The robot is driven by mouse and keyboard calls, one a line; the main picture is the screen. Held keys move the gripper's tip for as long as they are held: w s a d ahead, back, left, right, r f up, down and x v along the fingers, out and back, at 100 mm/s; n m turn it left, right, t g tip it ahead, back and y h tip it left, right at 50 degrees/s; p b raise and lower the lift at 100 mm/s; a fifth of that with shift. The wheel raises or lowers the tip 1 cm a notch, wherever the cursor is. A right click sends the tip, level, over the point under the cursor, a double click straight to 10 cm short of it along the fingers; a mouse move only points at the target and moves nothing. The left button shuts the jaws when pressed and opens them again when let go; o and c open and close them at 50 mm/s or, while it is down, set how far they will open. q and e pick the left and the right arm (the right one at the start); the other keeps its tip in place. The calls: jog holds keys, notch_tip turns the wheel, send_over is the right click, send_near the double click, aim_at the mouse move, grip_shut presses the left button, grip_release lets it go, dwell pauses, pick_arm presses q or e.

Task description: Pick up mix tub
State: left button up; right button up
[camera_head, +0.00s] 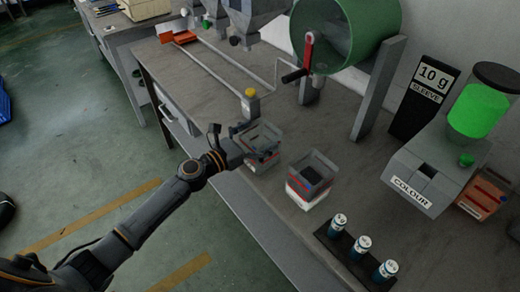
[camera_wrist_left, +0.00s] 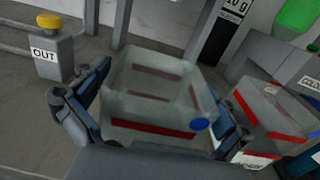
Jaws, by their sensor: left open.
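A clear mix tub (camera_head: 262,135) with red bands stands near the front edge of the bench. In the left wrist view this tub (camera_wrist_left: 155,90) looks empty, with a red stripe low on its near wall and a blue dot at its corner. My left gripper (camera_head: 247,143) is open at the tub, and its blue-padded fingers (camera_wrist_left: 163,105) lie on either side of it. I cannot tell whether they touch the walls. A second tub (camera_head: 312,180), with dark contents and a white lower band, stands to the right. My right gripper is not in view.
A post with a yellow button (camera_head: 250,93), marked OUT, stands just behind the tub. A green drum (camera_head: 347,33) with a crank is behind, and the colour dispenser (camera_head: 435,180) is at right. A dark rack (camera_head: 335,250) of small vials lies at front right.

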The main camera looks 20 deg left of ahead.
pick_arm(q)
jog(key=c, duration=1.3)
jog(key=shift+c, duration=0.2)
